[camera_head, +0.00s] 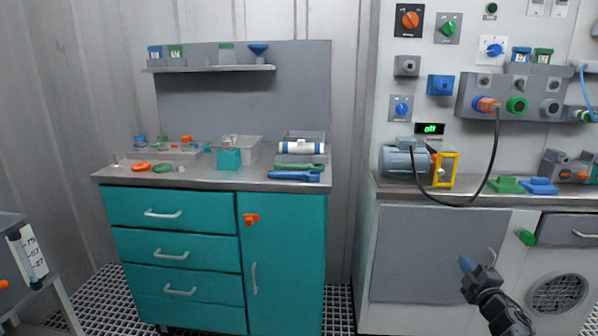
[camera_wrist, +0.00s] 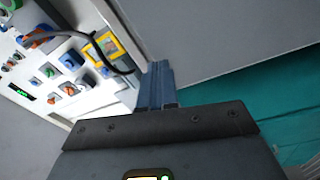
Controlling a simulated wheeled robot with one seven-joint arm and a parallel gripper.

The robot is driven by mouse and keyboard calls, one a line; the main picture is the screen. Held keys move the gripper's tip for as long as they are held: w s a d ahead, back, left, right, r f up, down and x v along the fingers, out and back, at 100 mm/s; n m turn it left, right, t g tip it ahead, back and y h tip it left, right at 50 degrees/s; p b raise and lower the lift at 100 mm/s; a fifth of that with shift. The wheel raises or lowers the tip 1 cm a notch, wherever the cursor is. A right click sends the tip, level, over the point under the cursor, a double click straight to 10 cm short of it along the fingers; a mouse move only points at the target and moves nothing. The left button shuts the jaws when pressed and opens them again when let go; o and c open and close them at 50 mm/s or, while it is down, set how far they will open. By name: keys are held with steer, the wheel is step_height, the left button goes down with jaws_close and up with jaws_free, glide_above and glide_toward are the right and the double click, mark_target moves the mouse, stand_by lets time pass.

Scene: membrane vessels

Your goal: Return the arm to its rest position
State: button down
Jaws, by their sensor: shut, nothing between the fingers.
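My gripper (camera_head: 467,264) shows at the lower right of the head view, with my arm's last links below it. It is raised in front of the grey panel of the right-hand bench and holds nothing. In the wrist view its blue-grey fingers (camera_wrist: 156,85) are together, with no object between them. From the head view alone the finger gap is too small to judge.
A teal cabinet (camera_head: 180,235) with tools on its grey top stands left of centre. The right-hand bench (camera_head: 440,255) carries a motor (camera_head: 405,160), a yellow frame (camera_head: 445,170) and a hanging black cable (camera_head: 489,170). A grated floor gap lies between them.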

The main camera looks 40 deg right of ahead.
steer(key=w+a+f+m+t+y+p, duration=0.1)
steer(key=w+a, duration=0.2)
steer(key=a, duration=0.8)
steer(key=w+a+f+m+t+y+p, duration=0.1)
steer(key=w+a+y, duration=0.15)
steer(key=a, duration=0.95)
steer(key=s+a+r+m+t+y+p, duration=0.1)
steer(key=s+a+r, duration=0.1)
steer(key=a, duration=0.7)
steer(key=s+a+r+y+p, duration=0.1)
steer(key=s+a, duration=0.1)
steer(key=a, duration=0.7)
steer(key=s+a+r+m+y+p, duration=0.25)
steer(key=s+a+r, duration=0.55)
steer(key=a, duration=0.4)
steer(key=s+a+r+g+y+p, duration=0.1)
steer(key=s+a+r+y, duration=0.4)
steer(key=s+r, duration=0.5)
step_height(320, 180, up, 2)
steer(key=shift+s+a+r+p, duration=0.2)
steer(key=shift+s+a+p, duration=0.15)
steer(key=shift+a+p, duration=0.45)
steer(key=shift+d, duration=0.2)
